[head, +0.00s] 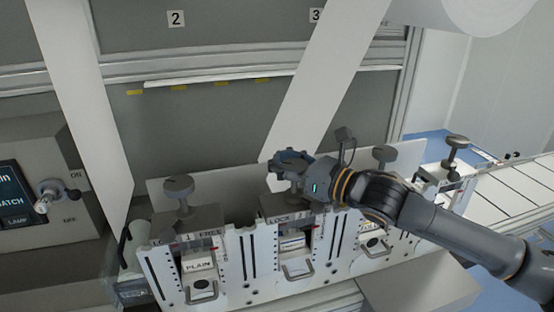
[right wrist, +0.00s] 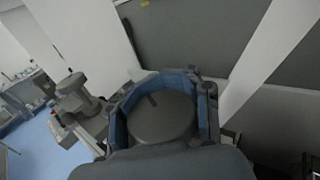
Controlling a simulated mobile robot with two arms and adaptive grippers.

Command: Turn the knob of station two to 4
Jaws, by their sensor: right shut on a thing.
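My right gripper (head: 286,163) comes down over a round grey knob (right wrist: 162,120) on the middle unit of the white panel row, whose label reads LOCK. In the right wrist view its blue-padded fingers (right wrist: 163,102) close around the knob's rim. The knob's top has a short dark pointer mark, tilted up and left in that view. No number scale around the knob is readable. Signs 2 (head: 176,18) and 3 (head: 315,15) hang on the wall behind; I cannot tell for certain which sign belongs to this knob. My left gripper is out of view.
Another grey knob (head: 178,186) stands on the left unit, marked FREE and PLAIN. More knobs (head: 384,154) (head: 457,142) stand to the right, near my right arm. White web strips (head: 322,75) slope down behind the units. A control box (head: 50,185) stands at far left.

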